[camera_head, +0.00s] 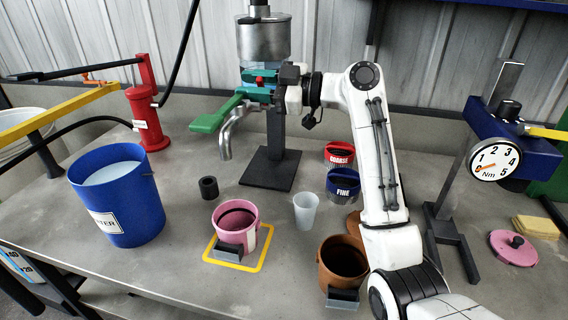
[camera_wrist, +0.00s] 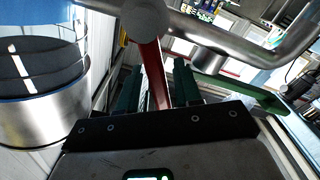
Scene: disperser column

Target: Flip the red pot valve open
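The steel pot (camera_head: 263,40) stands on its column at the back centre; in the wrist view its shiny wall (camera_wrist: 45,100) fills the left side. The red valve (camera_head: 262,80) is just below the pot. In the wrist view its red lever (camera_wrist: 154,75) runs between my dark green fingers. My gripper (camera_head: 258,84) reaches in from the right. Its fingers, also in the wrist view (camera_wrist: 157,85), stand apart around the red lever, with a narrow gap visible beside it. The lever's far end is partly hidden by a round metal part.
A green handle (camera_head: 216,115) and curved metal spout (camera_head: 228,138) hang left of the column. Below are a pink pot (camera_head: 236,240), a clear cup (camera_head: 306,211), FINE (camera_head: 342,187) and COARSE (camera_head: 340,153) tins, and a blue bucket (camera_head: 125,205).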

